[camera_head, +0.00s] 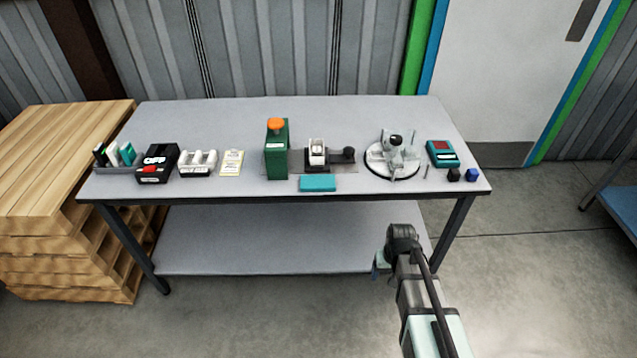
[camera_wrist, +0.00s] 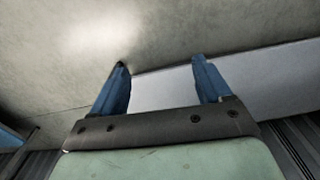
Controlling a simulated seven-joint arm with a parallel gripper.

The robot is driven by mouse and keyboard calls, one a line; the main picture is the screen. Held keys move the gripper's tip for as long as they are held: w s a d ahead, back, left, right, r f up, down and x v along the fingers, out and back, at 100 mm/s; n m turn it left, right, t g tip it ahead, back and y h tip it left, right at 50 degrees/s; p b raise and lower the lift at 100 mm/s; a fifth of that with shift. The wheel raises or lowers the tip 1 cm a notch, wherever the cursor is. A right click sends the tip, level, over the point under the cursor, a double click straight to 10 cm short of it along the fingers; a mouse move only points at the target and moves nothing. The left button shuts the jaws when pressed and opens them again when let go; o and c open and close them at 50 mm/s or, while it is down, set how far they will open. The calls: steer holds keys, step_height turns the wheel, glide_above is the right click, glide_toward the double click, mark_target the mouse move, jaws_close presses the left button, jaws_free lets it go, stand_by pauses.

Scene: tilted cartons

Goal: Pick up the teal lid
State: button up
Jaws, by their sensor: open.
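The teal lid (camera_head: 318,183) is a flat rectangular piece lying on the grey table near its front edge, a little right of the middle. It is in front of a dark plate that carries a small white-topped device. My gripper shows in the wrist view (camera_wrist: 160,82) with its two blue fingers spread apart and nothing between them. In the head view my arm is in front of the table, low and to the right of the lid, and well apart from it. The fingertips are hard to make out there. The lid is not in the wrist view.
On the table (camera_head: 250,112) a green box with an orange knob (camera_head: 276,150) stands behind and left of the lid. A round white fixture (camera_head: 392,157) and a teal-and-red device (camera_head: 441,153) are to the right. A black OFF box (camera_head: 157,163) is at left. Wooden pallets (camera_head: 60,200) adjoin the left.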

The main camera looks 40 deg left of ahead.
steer(key=w+a+r, duration=0.1)
steer(key=a+r, duration=0.7)
steer(key=a, duration=0.1)
steer(key=a+r+t+y, duration=0.1)
steer(key=a+r, duration=0.7)
steer(key=a, duration=0.2)
steer(key=w+a+r+y, duration=0.1)
steer(key=a+r, duration=0.8)
steer(key=shift+w+a+r+m+t, duration=0.1)
steer(key=shift+w+a+m+t, duration=0.05)
steer(key=shift+w+m+t, duration=0.2)
steer(key=w+a+r+m, duration=0.2)
steer(key=a+r+m, duration=0.2)
steer(key=r, duration=0.2)
steer(key=m+g+h, duration=0.2)
steer(key=m, duration=1.1)
glide_above(322, 181)
steer(key=shift+n, duration=0.25)
steer(key=f, duration=0.8)
steer(key=shift+w+f, duration=0.25)
steer(key=shift+f, duration=0.05)
steer(key=shift+s+f, duration=0.15)
steer(key=shift+f, duration=1.2)
steer(key=shift+s+f, duration=0.15)
steer(key=shift+f, duration=1.15)
